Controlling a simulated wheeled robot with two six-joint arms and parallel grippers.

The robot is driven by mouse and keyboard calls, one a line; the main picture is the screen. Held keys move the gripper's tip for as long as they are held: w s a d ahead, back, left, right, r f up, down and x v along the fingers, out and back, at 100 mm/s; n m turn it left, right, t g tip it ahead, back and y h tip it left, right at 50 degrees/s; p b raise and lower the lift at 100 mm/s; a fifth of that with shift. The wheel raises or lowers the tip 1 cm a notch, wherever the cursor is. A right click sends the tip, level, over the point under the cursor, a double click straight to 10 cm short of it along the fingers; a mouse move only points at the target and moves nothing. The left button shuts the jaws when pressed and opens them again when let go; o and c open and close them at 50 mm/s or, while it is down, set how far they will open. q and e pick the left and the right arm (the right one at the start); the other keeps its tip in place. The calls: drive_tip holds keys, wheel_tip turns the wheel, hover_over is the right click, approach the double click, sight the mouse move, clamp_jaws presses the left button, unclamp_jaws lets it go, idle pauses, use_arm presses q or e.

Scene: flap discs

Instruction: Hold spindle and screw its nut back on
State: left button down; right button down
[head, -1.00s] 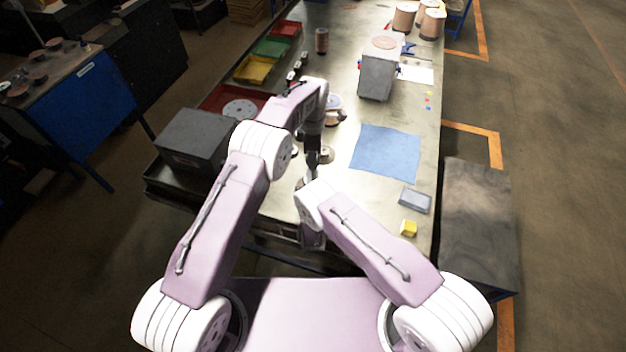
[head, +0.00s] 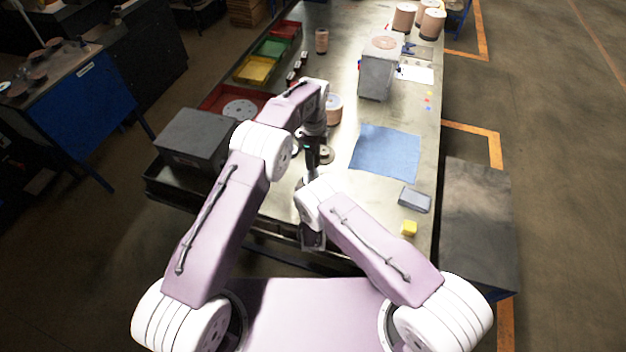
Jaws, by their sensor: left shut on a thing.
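My left gripper (head: 312,168) points down over the near part of the bench, just beyond my right arm's bent joint. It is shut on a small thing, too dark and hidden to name. A grey round piece (head: 327,155) stands on the bench right beside it. A stack of brown flap discs (head: 334,110) stands just beyond the gripper, partly behind my left wrist. I cannot make out the spindle or its nut for sure.
The metal bench (head: 345,60) holds a blue cloth (head: 385,152), a grey block (head: 414,199), a yellow cube (head: 409,228) and a grey box-shaped stand (head: 377,78). Red, green and yellow trays (head: 256,70) line the left edge. A dark grey box (head: 194,138) stands left of my left arm.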

use_arm(q)
drive_tip(key=m, duration=0.6)
drive_tip(key=shift+s+f+m, duration=0.1)
drive_tip(key=shift+m, duration=0.3)
drive_tip(key=m, duration=0.5)
drive_tip(key=shift+m, duration=0.3)
drive_tip(key=m, duration=0.3)
drive_tip(key=c, duration=0.8)
unclamp_jaws()
drive_tip(key=shift+c, duration=0.2)
